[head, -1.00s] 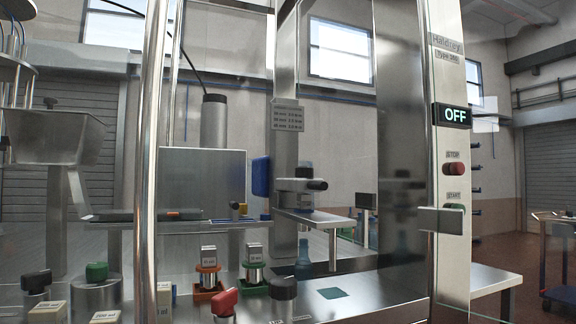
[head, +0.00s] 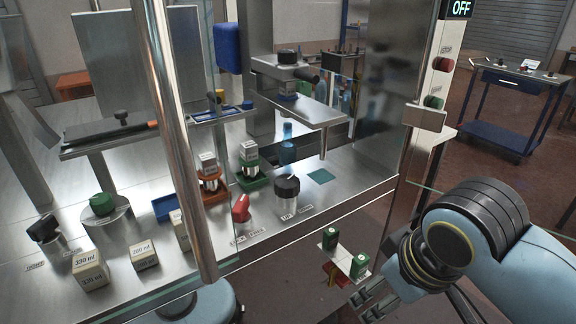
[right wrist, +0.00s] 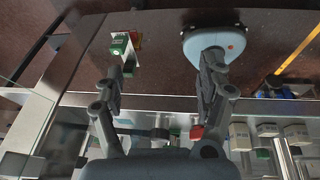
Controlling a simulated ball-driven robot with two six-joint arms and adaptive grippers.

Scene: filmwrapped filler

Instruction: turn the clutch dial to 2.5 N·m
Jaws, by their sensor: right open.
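No legible label in these frames tells which knob is the clutch dial. A black ribbed knob (head: 287,188) stands on the machine deck with small labels at its base. A black cap-like knob (head: 290,57) sits on top of the capping head on the column. A red knob (head: 241,208) with labels is left of the deck knob. My right gripper (head: 368,296) is low at the right, outside the machine and away from these knobs. In the right wrist view the right gripper (right wrist: 165,68) has its fingers spread with nothing between them. My left gripper is not visible.
A glass panel and a steel post (head: 180,140) stand before the deck. Green blocks on a white plate (head: 346,258) are beside my right gripper. A panel with an OFF display (head: 461,8) and red and green buttons is at right. A blue cart (head: 510,100) stands behind.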

